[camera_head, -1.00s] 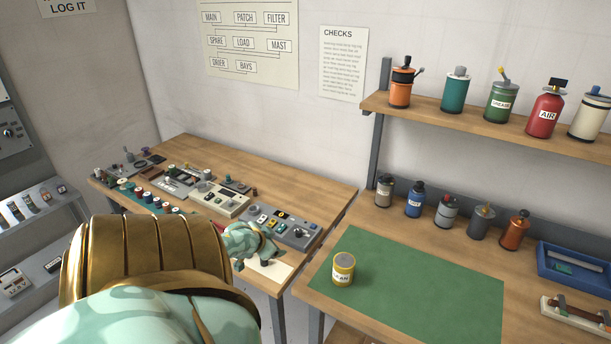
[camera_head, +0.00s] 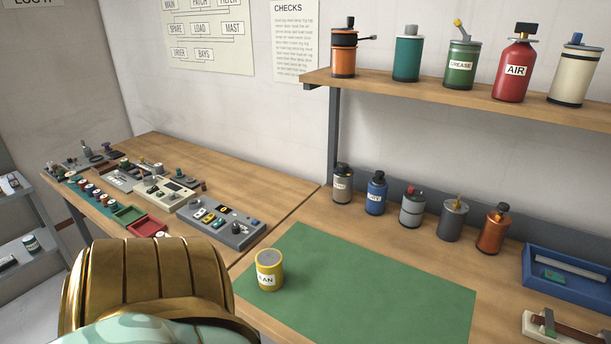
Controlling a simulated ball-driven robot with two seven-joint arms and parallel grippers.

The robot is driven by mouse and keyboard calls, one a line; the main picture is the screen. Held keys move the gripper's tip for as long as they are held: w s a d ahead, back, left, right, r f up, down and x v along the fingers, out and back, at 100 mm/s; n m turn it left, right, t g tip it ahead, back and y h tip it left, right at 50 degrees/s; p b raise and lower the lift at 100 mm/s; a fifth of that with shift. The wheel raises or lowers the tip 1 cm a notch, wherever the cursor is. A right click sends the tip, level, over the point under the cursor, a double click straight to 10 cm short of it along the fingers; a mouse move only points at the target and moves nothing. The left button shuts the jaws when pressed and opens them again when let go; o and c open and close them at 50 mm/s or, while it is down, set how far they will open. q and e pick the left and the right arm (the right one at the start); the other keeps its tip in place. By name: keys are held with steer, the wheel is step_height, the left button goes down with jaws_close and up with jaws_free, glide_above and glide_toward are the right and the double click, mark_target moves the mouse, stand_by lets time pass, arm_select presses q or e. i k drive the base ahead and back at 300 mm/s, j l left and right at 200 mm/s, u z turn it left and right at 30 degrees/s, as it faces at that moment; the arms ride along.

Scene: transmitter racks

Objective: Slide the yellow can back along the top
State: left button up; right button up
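The yellow can (camera_head: 269,276) stands upright on the green mat (camera_head: 370,290), near the mat's left edge. It has a grey top and a white label whose visible letters end in "AN". The mat lies on the wooden bench top (camera_head: 315,213). A gold and mint part of my own arm fills the lower left of the head view, left of the can. Neither of my grippers shows in this view. Nothing is seen touching the can.
Several small cans, including an orange one (camera_head: 493,230), stand along the back of the bench. An upper shelf (camera_head: 425,92) holds larger containers, including a red AIR bottle (camera_head: 515,68). A blue tray (camera_head: 570,292) sits at right. The left bench (camera_head: 240,172) holds control panels. The mat right of the can is clear.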

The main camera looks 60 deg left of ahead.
mark_target(269, 261)
steer(key=u, duration=0.45)
steer(key=i+l+u, duration=0.1)
steer(key=u, duration=0.8)
steer(key=i+l+u, duration=0.1)
steer(key=u, duration=0.35)
